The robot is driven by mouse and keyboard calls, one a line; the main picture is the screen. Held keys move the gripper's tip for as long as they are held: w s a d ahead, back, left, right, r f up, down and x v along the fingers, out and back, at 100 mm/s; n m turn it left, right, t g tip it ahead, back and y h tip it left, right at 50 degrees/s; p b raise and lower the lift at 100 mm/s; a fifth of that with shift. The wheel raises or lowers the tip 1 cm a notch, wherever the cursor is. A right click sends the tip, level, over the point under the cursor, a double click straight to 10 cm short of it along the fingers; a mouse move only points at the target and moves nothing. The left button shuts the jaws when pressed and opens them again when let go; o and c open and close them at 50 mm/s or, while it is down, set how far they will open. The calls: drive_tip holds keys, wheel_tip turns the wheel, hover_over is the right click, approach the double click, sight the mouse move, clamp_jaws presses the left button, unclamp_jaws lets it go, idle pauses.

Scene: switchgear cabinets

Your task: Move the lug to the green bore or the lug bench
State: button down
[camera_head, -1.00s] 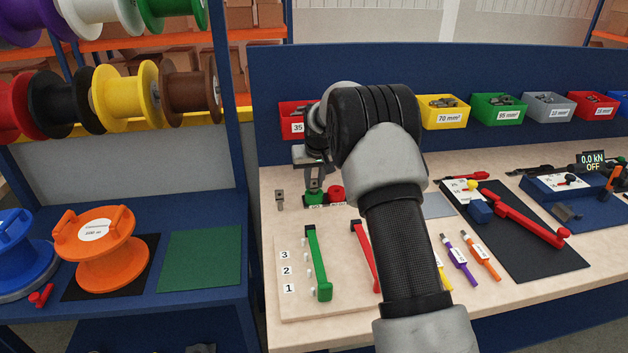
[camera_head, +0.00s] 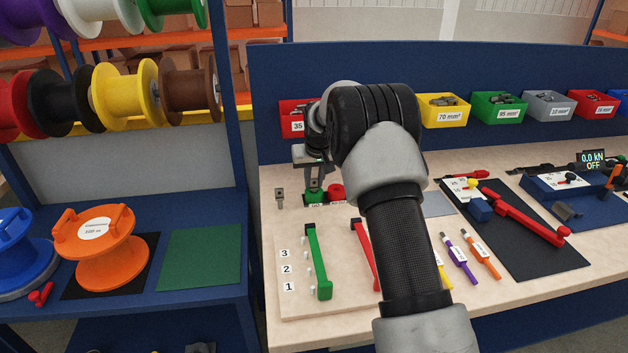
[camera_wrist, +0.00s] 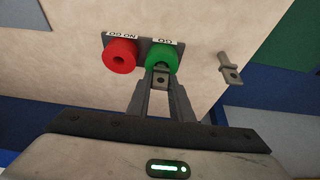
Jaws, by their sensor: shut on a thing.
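My gripper (camera_wrist: 161,84) is shut on a grey lug (camera_wrist: 161,76), whose flat, holed end shows between the fingertips. The lug is right at the green bore (camera_wrist: 162,54), marked GO. Whether its barrel is inside the bore or only against it, I cannot tell. The red bore (camera_wrist: 120,56), marked NO GO, is just left of the green one. In the head view my gripper (camera_head: 313,184) is above the green bore (camera_head: 315,197), partly hidden by my arm. A second lug (camera_wrist: 231,68) stands apart to the right in the wrist view; it also shows in the head view (camera_head: 280,198).
A green-handled tool (camera_head: 318,262) and a red-handled one (camera_head: 364,252) lie on the board in front of the bores. Coloured lug bins (camera_head: 444,111) line the blue back panel. An orange spool (camera_head: 97,247) stands on the left shelf.

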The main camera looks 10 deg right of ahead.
drive_tip(key=c, duration=1.5)
unclamp_jaws()
drive_tip(key=v, duration=1.7)
drive_tip(key=shift+s+r, duration=0.15)
drive_tip(key=s+r+p, duration=0.2)
drive_tip(key=s+r, duration=0.5)
drive_tip(key=s, duration=0.3)
drive_tip(key=s+r+p, duration=0.2)
drive_tip(key=s+r, duration=0.4)
drive_tip(key=s, duration=0.3)
drive_tip(key=shift+t, duration=0.6)
drive_tip(key=s+p, duration=0.1)
drive_tip(key=s, duration=0.6)
drive_tip(key=s+f+p, duration=0.1)
drive_tip(key=s, duration=0.6)
drive_tip(key=s+p, duration=0.1)
drive_tip(key=s, duration=0.6)
drive_tip(key=shift+s+f, duration=0.15)
drive_tip(key=shift+f, duration=0.1)
